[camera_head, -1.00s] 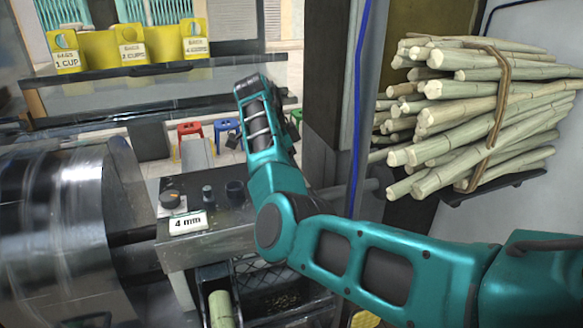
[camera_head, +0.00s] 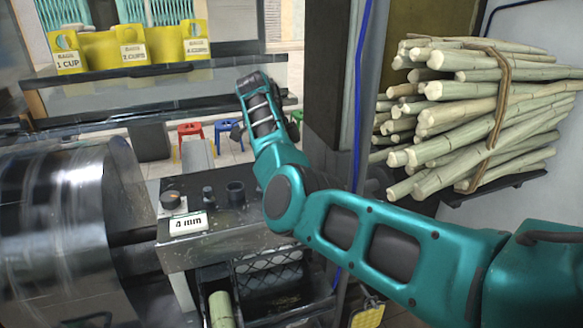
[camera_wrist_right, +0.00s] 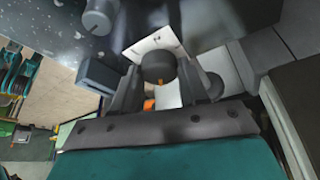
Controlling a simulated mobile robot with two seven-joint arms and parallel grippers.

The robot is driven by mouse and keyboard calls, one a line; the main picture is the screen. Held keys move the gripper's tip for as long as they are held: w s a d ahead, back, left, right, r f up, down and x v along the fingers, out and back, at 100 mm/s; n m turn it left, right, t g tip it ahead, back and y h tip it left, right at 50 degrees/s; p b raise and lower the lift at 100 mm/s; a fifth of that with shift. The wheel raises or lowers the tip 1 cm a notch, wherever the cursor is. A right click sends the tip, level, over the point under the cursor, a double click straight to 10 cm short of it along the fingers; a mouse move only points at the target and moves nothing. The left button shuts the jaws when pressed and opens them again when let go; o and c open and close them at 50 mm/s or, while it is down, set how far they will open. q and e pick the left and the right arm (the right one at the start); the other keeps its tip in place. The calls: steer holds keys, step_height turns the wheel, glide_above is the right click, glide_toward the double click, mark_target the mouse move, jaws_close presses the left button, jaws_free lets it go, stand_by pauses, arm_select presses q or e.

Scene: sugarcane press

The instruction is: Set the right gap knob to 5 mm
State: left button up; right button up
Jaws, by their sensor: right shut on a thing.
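A dark round knob (camera_wrist_right: 158,66) with an orange mark sits between the fingers of my right gripper (camera_wrist_right: 160,84) in the right wrist view. The gripper is shut on it. A white plate (camera_wrist_right: 150,42) shows behind the knob; its lettering is unreadable there. A dark knob (camera_head: 171,198) stands at the panel's left, beside a white tag (camera_head: 188,222) reading 4 mm. I cannot tell whether this is the held knob. My left gripper is in neither view.
A smaller knob (camera_head: 208,194) and a dark cup-like part (camera_head: 235,191) stand on the panel (camera_head: 215,222). A large metal drum (camera_head: 55,225) is at left. Tied sugarcane (camera_head: 475,110) lies on a shelf at right. Yellow bag holders (camera_head: 118,46) stand at the back.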

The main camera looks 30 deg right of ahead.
steer(key=o, duration=1)
steer(key=shift+r, duration=0.1)
steer(key=v, duration=0.7)
steer(key=shift+r, duration=0.2)
steer(key=shift+s+f, duration=0.1)
